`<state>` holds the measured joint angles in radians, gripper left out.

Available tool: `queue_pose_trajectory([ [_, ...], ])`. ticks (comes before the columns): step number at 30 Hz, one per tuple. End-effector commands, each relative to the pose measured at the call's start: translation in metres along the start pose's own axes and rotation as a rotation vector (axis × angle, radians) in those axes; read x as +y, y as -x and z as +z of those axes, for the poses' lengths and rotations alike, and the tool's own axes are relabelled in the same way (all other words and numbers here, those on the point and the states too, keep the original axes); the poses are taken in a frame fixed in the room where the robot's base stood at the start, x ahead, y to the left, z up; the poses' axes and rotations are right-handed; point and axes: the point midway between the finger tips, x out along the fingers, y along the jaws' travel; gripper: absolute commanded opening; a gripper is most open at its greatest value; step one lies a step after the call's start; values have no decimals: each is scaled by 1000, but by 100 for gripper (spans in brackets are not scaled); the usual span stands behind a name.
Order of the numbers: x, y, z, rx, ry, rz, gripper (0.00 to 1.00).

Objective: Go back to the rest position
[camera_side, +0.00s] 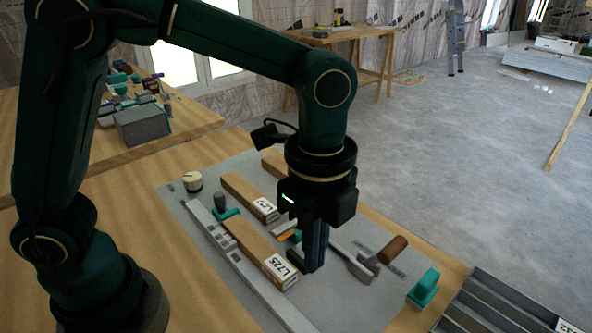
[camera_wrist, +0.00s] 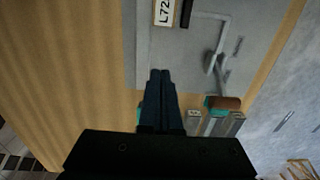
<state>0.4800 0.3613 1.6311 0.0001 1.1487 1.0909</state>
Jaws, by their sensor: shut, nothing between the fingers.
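My gripper (camera_side: 312,262) points down over the grey mat (camera_side: 345,305) on the wooden table, and its fingers are together with nothing between them. In the wrist view the shut fingers (camera_wrist: 160,76) reach over the mat's edge. A wooden block labelled L725 (camera_side: 258,250) lies just left of my gripper in the side view. A second labelled block (camera_side: 247,196) lies behind it. The label end of one block (camera_wrist: 164,12) shows at the top of the wrist view. Part of a third wooden piece (camera_side: 272,162) is hidden behind my wrist.
A teal block (camera_side: 424,286) and a grey slotted rack (camera_side: 500,308) are at the table's right.

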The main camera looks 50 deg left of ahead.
Motion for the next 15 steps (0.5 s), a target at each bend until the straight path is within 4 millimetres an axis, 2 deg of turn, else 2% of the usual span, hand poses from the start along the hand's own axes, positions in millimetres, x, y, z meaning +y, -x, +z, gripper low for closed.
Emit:
queue_pose_trajectory([
  [5, -8, 21, 10, 23, 43, -47, 0],
  [10, -5, 55, 41, 66, 169, -147, 0],
  [15, 13, 77, 76, 117, 429, -249, 0],
])
